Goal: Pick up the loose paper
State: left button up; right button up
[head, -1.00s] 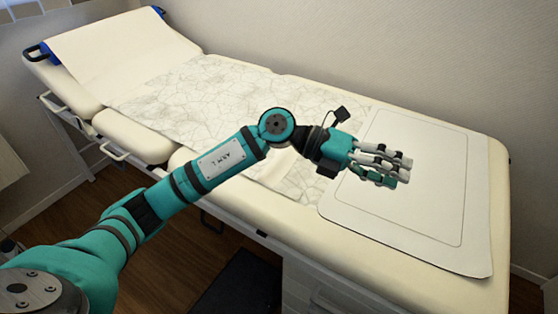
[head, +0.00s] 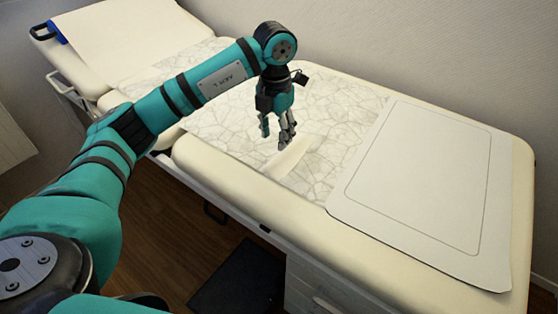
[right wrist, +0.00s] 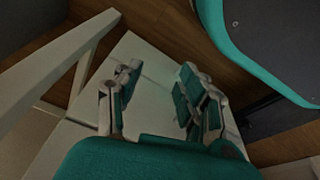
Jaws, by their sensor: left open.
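A crinkled, creased paper sheet (head: 325,115) lies along the middle of the padded exam couch (head: 215,190). A smooth pale patch (head: 293,155) shows at its front edge; I cannot tell whether it is a fold or bare couch. My left gripper (head: 276,135) points down over the sheet, just behind that patch. Its fingers are apart with nothing seen between them; whether they touch the paper is unclear. My right gripper (right wrist: 160,105) shows only in the right wrist view, fingers spread and empty above a pale flat surface.
A smooth white mat (head: 350,205) with a rounded outline covers the couch's right end. The raised headrest (head: 125,40) is at the far left. A wall runs behind the couch. A dark mat (head: 240,283) lies on the wooden floor, beside white drawers (head: 325,290).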

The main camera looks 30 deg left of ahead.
aim_at(274, 161)
pick_arm(q)
notch_tip(274, 161, down, 4)
jog(key=shift+r, duration=0.25)
jog(key=f, duration=0.5)
jog(key=shift+a+f+b, duration=0.1)
jog(key=shift+a+b, duration=0.1)
jog(key=shift+b, duration=0.2)
grip_shut()
pick_arm(e)
jog(key=r, duration=0.1)
jog(key=w+r, duration=0.1)
jog(key=shift+w+r, duration=0.2)
jog(key=shift+r, duration=0.1)
